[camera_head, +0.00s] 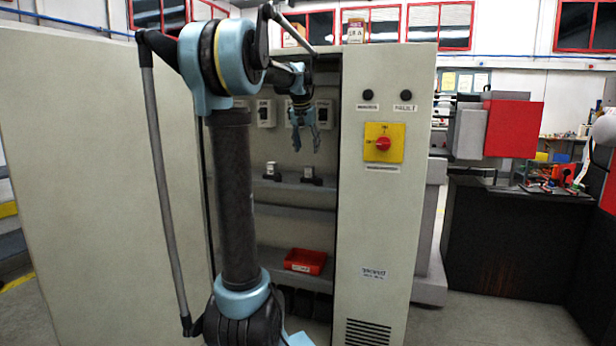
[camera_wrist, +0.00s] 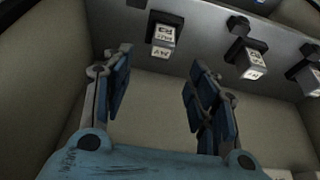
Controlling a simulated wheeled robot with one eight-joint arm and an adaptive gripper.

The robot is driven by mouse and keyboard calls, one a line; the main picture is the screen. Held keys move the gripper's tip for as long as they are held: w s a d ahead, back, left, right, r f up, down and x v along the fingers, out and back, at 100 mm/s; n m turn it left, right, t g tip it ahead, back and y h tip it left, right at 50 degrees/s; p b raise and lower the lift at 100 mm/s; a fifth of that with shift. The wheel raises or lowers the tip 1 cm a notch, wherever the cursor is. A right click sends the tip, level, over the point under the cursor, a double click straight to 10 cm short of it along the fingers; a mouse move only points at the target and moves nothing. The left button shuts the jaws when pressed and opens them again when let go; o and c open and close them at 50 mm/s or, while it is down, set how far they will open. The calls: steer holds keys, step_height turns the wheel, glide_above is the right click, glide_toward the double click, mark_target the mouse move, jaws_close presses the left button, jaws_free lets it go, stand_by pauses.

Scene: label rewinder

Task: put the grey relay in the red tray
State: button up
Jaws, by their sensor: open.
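My gripper (camera_head: 305,138) hangs inside the open cabinet with its fingers apart and nothing between them. In the wrist view its two blue fingers (camera_wrist: 160,70) point toward a rail with several small blocks. One pale grey relay-like block (camera_wrist: 163,35) with a dark base and printed label lies beyond the fingertips, apart from them. A similar block (camera_wrist: 250,65) is to its right. In the head view, pale blocks stand on the rail at left (camera_head: 270,170) and right (camera_head: 307,173), below my gripper. I cannot tell which is the grey relay. The red tray (camera_head: 305,261) is lower in the cabinet.
The cabinet's right front panel (camera_head: 375,220) has a yellow plate with a red switch (camera_head: 383,143). Grey switch boxes (camera_head: 265,113) line the upper back wall. The large open door (camera_head: 90,190) is on the left. The cabinet opening is narrow.

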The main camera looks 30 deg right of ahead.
mark_target(309, 166)
steer(key=x, duration=1.1)
steer(key=shift+w, duration=0.25)
steer(key=c, duration=1.3)
steer(key=shift+o, duration=0.2)
